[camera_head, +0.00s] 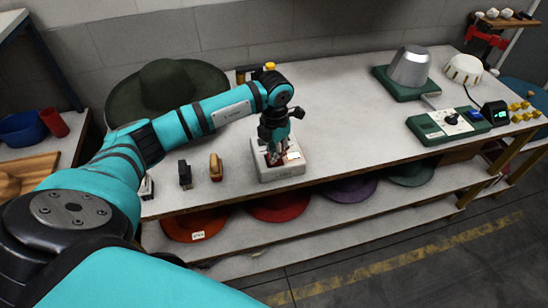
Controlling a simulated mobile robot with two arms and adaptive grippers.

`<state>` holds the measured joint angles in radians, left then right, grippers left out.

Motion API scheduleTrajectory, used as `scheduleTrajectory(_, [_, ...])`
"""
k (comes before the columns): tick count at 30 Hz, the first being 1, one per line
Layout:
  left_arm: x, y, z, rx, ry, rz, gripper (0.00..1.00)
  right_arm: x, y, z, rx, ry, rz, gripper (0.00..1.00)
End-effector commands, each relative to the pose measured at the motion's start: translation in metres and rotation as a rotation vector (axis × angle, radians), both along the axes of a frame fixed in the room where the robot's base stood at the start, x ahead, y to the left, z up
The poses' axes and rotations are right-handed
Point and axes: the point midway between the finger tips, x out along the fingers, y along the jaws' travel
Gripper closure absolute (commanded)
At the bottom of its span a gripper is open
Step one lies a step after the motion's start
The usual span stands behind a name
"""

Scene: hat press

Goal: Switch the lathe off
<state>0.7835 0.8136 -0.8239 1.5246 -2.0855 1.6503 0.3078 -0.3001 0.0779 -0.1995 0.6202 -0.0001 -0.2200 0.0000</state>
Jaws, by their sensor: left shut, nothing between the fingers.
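My left gripper (273,158) is shut and empty. It points down at the top of a small white box (284,174) near the front edge of the table. The fingertips cover part of the box's top, where a red spot and a lighter patch show; I cannot tell whether they touch it. A green-based unit (430,128) with a dark knob and a blue part stands at the right. A grey metal form (409,68) sits on a green base behind it. I cannot tell for sure which thing is the lathe. My right gripper is out of view.
A dark green hat (165,88) lies at the back left of the table (335,100). Two small blocks, one black (185,174) and one brown (216,167), stand left of the box. Several coloured hats lie on the shelf below. The table's middle is clear.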

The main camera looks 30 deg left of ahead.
Motion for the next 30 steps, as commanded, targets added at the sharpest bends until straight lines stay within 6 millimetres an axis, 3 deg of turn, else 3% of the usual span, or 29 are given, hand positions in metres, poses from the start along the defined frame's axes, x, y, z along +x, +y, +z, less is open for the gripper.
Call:
scheduleTrajectory(17, [0.0,0.0,-0.006,0.0,0.0,0.0,1.0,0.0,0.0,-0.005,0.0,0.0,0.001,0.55])
scheduleTrajectory(30, [0.0,0.0,0.025,0.001,-0.001,0.0,1.0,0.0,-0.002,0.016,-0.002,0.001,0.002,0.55])
